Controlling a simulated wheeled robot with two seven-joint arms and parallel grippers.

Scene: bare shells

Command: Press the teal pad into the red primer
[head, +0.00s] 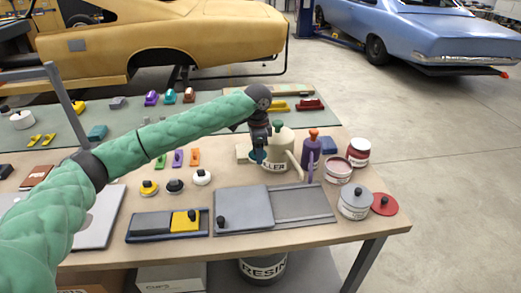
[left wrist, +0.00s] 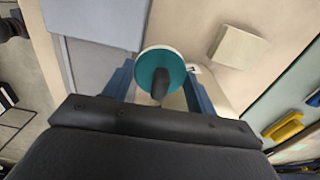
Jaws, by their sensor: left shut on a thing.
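My left gripper (head: 258,152) is shut on the teal pad (left wrist: 172,66), a round disc with a pale rim and a black knob. The knob sits between the blue fingers in the left wrist view. In the head view the gripper is just left of the cream filler jug, above the bench, and the pad is hard to make out. Several tins stand at the bench's right end: a red tin (head: 358,155), a tin with pinkish-red contents (head: 336,171) and a grey-lidded tin (head: 354,207). Their labels are too small to read, so which is the red primer is unclear. My right gripper is out of view.
The cream filler jug (head: 283,163) and a purple bottle (head: 311,158) stand between the gripper and the tins. Yellow (head: 149,190), black and white knobbed pads sit left of centre. A grey tray (head: 302,205) lies in front.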

